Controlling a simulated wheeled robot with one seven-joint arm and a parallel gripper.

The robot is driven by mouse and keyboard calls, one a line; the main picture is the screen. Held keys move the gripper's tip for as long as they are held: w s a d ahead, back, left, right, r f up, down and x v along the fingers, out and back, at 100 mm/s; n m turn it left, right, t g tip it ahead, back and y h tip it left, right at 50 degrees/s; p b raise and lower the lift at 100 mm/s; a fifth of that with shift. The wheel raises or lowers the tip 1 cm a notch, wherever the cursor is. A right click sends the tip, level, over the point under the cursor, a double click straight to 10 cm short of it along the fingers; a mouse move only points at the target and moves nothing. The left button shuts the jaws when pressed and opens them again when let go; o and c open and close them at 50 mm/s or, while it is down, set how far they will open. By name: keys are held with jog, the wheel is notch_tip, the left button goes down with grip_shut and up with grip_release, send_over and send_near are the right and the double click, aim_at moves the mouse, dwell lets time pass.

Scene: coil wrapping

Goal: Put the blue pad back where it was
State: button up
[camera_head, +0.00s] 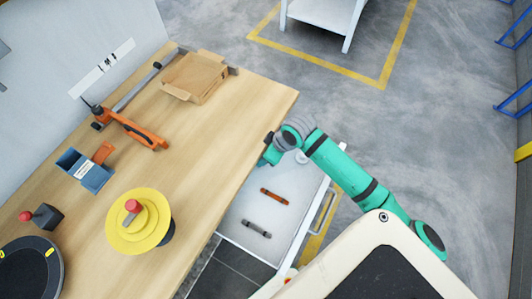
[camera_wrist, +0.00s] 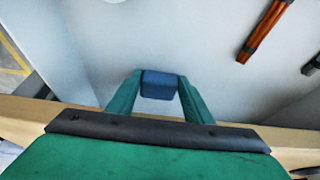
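The blue pad (camera_wrist: 159,85) shows in the wrist view as a small dark blue block between the two green fingers of my gripper (camera_wrist: 160,92). The fingers touch it on both sides. In the head view my gripper (camera_head: 266,158) is at the table's right edge, over the far end of an open white drawer (camera_head: 235,208). The pad cannot be made out in the head view.
An orange tool (camera_head: 274,196) and a dark grey tool (camera_head: 257,228) lie in the drawer. The wooden table (camera_head: 205,140) holds a cardboard box (camera_head: 195,76), an orange tape tool (camera_head: 137,130), a blue bin (camera_head: 85,170) and a yellow disc (camera_head: 120,226).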

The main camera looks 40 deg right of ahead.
jog(key=o, duration=0.4)
jog(key=shift+o, duration=0.2)
jog(key=shift+f, duration=0.1)
jog(key=v, duration=1.1)
jog(key=shift+s+f, duration=0.15)
jog(key=shift+s, duration=0.1)
